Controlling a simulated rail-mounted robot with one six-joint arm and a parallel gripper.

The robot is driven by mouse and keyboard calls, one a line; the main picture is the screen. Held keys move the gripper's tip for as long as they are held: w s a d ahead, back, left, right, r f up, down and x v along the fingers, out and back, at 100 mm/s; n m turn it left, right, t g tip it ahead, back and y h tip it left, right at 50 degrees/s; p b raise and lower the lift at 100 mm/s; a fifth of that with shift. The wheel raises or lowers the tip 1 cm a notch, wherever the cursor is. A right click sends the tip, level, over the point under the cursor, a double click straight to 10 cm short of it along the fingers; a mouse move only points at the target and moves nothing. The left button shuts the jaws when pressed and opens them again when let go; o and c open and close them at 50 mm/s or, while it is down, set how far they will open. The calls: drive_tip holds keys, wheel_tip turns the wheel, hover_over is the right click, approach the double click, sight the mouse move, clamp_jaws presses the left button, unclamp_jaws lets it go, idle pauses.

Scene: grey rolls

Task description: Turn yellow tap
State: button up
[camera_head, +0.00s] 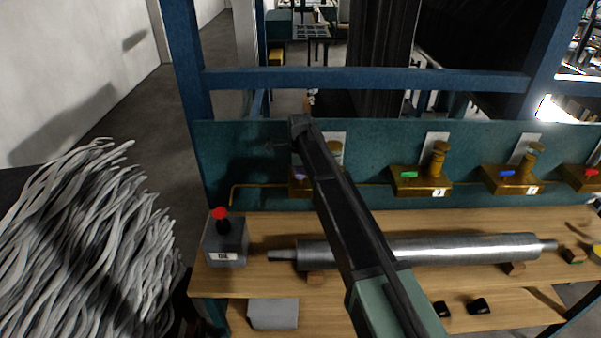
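A row of brass taps runs along the teal panel (375,150). Their coloured handles are purple (300,176), green (409,174), blue (507,173) and red (591,173), the last cut by the right edge. I cannot make out a yellow handle among them. My arm reaches up across the purple-handled tap and partly hides it.
A steel roller (465,247) lies on wooden blocks on the wooden bench (400,220). A grey box with a red knob (221,214) stands at the bench's left end. A yellow item (597,250) is cut by the right edge. A blue frame beam (370,79) crosses above the panel.

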drive_tip(key=shift+n, duration=0.3)
clamp_jaws()
drive_tip(key=n, duration=0.7)
drive_tip(key=shift+n, duration=0.3)
drive_tip(key=n, duration=0.4)
drive_tip(key=shift+n, duration=2.2)
drive_tip(key=o, duration=0.7)
unclamp_jaws()
